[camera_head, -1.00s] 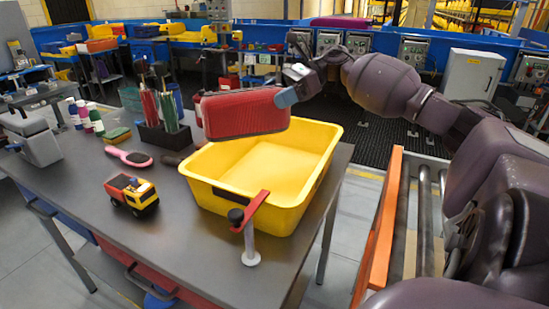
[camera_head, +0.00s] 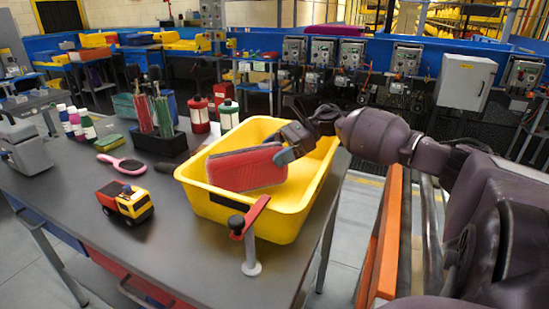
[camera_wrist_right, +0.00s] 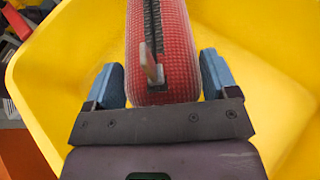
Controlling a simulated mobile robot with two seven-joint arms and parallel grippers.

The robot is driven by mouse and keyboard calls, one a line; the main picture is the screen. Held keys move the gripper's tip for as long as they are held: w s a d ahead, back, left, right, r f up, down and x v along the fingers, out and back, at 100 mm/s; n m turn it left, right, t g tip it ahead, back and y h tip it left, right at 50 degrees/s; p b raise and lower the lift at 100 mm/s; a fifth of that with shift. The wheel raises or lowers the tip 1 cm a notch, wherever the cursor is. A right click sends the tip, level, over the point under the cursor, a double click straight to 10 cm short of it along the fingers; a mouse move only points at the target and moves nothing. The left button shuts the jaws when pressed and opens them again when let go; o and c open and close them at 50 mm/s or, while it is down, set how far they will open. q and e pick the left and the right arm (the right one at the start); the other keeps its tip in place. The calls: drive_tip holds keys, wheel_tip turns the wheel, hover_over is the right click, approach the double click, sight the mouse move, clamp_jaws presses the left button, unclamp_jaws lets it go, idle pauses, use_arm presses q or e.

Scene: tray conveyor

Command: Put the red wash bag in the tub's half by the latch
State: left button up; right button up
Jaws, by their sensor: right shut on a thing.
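The red wash bag (camera_head: 245,168) is inside the yellow tub (camera_head: 222,203), tilted, in the part nearer the red latch (camera_head: 250,215) on the tub's front side. My right gripper (camera_head: 285,153) is shut on the bag's right end. In the right wrist view the bag (camera_wrist_right: 172,60) stands between the two blue fingertips (camera_wrist_right: 160,85), its zip and pull tab facing the camera. Whether the bag touches the tub floor cannot be told. My left gripper is not in view.
An orange-edged roller conveyor (camera_head: 385,245) is at right.

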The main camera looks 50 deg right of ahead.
drive_tip(key=shift+f, duration=0.95)
drive_tip(key=o, duration=1.1)
drive_tip(key=shift+c, duration=0.2)
drive_tip(key=shift+r, duration=0.2)
drive_tip(key=p+v, duration=0.1)
drive_tip(key=v, duration=1.1)
